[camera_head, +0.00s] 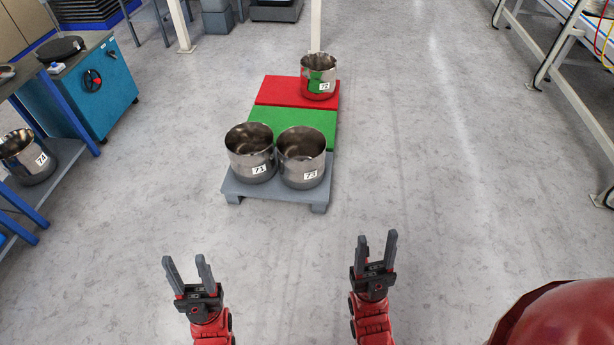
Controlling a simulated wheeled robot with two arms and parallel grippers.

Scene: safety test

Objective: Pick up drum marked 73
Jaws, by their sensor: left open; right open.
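The drum marked 73 (303,178) is an open-topped, shiny metal drum. It stands upright at the near right of a grey pallet (234,189). The drum marked 71 (252,171) stands close at its left, and I cannot tell whether they touch. My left gripper (187,268) is open and empty, in front of and to the left of the pallet in the picture. My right gripper (376,247) is open and empty, below and to the right of drum 73 in the picture. Neither gripper touches a drum.
A green panel (311,121) and a red panel (277,91) lie behind the two drums. Another drum (318,84), its label hard to read, stands on the red panel. A drum marked 74 (35,162) sits on a shelf at left. Floor (440,160) right of the pallet is clear.

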